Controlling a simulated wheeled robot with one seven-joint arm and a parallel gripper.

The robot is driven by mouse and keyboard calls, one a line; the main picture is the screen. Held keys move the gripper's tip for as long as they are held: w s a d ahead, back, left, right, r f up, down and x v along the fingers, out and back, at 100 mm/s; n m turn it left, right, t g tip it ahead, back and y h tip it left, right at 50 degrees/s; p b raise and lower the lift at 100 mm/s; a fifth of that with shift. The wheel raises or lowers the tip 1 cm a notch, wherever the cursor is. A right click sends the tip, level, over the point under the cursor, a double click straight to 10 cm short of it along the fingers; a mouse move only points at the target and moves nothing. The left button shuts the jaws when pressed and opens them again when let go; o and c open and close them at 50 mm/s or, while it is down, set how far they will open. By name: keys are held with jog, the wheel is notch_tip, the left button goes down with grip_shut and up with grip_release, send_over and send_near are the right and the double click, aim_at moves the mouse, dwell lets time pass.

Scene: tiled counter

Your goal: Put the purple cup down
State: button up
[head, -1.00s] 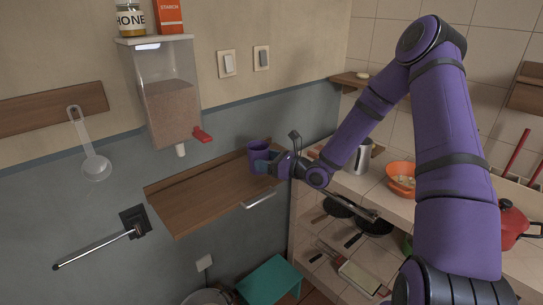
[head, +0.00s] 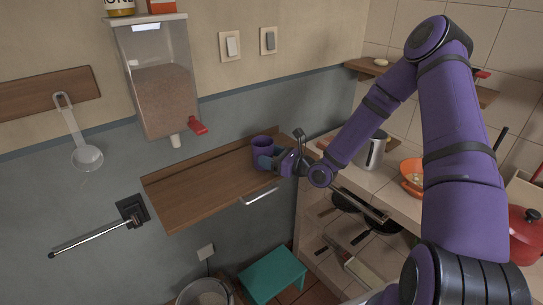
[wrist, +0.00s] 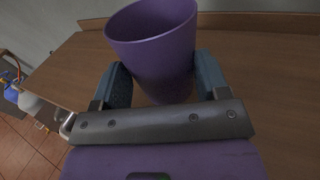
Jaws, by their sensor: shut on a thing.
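The purple cup (head: 263,147) is upright at the right end of the wooden wall shelf (head: 200,187). My gripper (head: 268,161) reaches it from the right and is shut on it. In the wrist view the cup (wrist: 155,50) sits between the two blue-grey fingers of my gripper (wrist: 160,82), close above or on the brown shelf surface (wrist: 245,60). Its mouth faces up and the visible inside looks empty. I cannot tell whether its base touches the shelf, because the gripper hides the lower part.
A grain dispenser (head: 160,95) with a red lever (head: 197,127) hangs above the shelf. The tiled counter (head: 395,185) with a metal jug (head: 372,150) and orange bowl (head: 411,172) is to the right. The shelf is bare left of the cup. A teal stool (head: 272,272) stands below.

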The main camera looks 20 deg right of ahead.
jog(key=shift+f, duration=0.15)
jog(key=o, duration=1.2)
jog(key=shift+c, duration=0.2)
